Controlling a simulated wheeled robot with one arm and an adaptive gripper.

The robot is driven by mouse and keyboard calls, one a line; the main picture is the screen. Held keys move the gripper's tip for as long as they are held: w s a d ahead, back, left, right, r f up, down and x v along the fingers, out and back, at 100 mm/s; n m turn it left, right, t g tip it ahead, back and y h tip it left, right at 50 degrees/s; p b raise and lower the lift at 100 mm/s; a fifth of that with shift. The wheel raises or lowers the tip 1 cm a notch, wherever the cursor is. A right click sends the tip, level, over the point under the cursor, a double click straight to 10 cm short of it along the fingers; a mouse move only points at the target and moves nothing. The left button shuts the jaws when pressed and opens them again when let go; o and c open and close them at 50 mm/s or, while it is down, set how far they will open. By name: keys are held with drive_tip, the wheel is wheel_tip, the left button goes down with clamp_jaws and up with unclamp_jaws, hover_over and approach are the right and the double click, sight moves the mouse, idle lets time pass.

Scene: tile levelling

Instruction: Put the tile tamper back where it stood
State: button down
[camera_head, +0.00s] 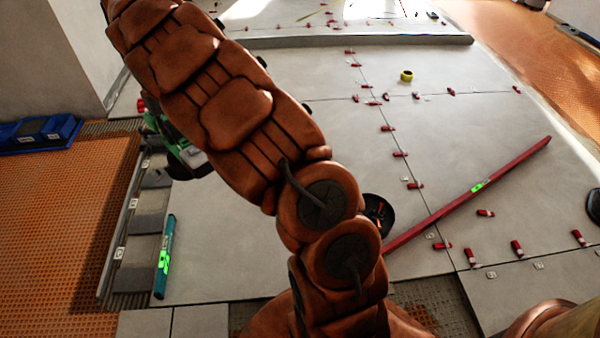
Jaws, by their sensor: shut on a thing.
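My arm crosses the picture from the bottom middle to the upper left, where it leaves the frame. My gripper does not show. A green, black and red device (187,153), perhaps the tile tamper, shows at the left behind my arm. My arm hides much of it, so I cannot tell whether it rests on the floor or is held.
A long red straightedge (470,192) lies slanting across the grey tiles. Red levelling clips (400,154) line the joints. A yellow roll (406,76) lies farther back. A teal level (164,258) lies at left. Blue bins (38,132) stand by the wall.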

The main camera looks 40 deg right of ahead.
drive_tip(key=w+d+f+b, duration=0.3)
drive_tip(key=w+d+f, duration=0.1)
drive_tip(key=d+f, duration=0.8)
drive_tip(key=s+d+f+b, duration=0.3)
drive_tip(key=d+f, duration=1.1)
drive_tip(key=f, duration=0.3)
drive_tip(key=s+d+f+n+b, duration=0.1)
drive_tip(key=s+d+f+b, duration=0.2)
drive_tip(key=d+f, duration=1.2)
drive_tip(key=shift+s+d+f, duration=0.2)
drive_tip(key=shift+s+f, duration=0.3)
drive_tip(key=shift+f, duration=0.45)
drive_tip(key=shift+f+b, duration=0.15)
drive_tip(key=shift+b, duration=0.15)
drive_tip(key=shift+f+b, duration=1.35)
drive_tip(key=shift+f, duration=1.1)
drive_tip(key=shift+s+f+p, duration=0.1)
drive_tip(key=shift+p, duration=0.55)
drive_tip(key=shift+f+p, duration=0.3)
drive_tip(key=shift+f, duration=0.35)
